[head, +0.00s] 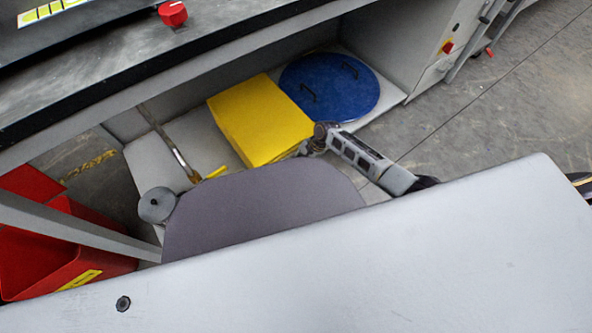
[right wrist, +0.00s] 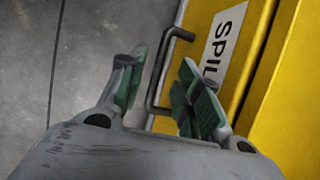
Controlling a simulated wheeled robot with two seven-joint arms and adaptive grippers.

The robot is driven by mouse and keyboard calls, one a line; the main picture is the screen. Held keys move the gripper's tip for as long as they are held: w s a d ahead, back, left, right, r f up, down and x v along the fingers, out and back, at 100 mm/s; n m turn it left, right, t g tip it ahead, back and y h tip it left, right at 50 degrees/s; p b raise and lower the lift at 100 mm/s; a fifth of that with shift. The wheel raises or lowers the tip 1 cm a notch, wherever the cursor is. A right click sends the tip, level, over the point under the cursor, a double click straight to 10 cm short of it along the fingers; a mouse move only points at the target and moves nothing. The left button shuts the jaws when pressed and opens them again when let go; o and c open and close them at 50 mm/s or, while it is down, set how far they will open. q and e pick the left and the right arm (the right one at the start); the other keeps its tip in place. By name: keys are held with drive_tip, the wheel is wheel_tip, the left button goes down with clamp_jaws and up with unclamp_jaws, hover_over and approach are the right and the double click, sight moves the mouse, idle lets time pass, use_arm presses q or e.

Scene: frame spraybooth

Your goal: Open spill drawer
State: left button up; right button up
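The yellow spill drawer front (right wrist: 219,74) carries a white label (right wrist: 222,47) reading "SPIL", cut off by the view. A dark bar handle (right wrist: 153,88) stands out from it. My right gripper (right wrist: 163,60) is open, with green-padded fingers on either side of the handle; I cannot tell whether either finger touches it. In the head view a yellow box (head: 258,118) sits under the bench, with my right arm beside its front corner. My right gripper is hidden there. My left gripper is not in view.
A blue round lid (head: 329,83) with two dark handles lies next to the yellow box. A red bin (head: 75,265) stands at the left. The dark bench top (head: 120,55) overhangs the shelf. Open grey floor (head: 500,110) lies to the right.

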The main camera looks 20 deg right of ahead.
sight(294, 171)
drive_tip(key=shift+b+x, duration=1.05)
drive_tip(key=shift+x, duration=0.9)
drive_tip(key=shift+c, duration=0.3)
clamp_jaws()
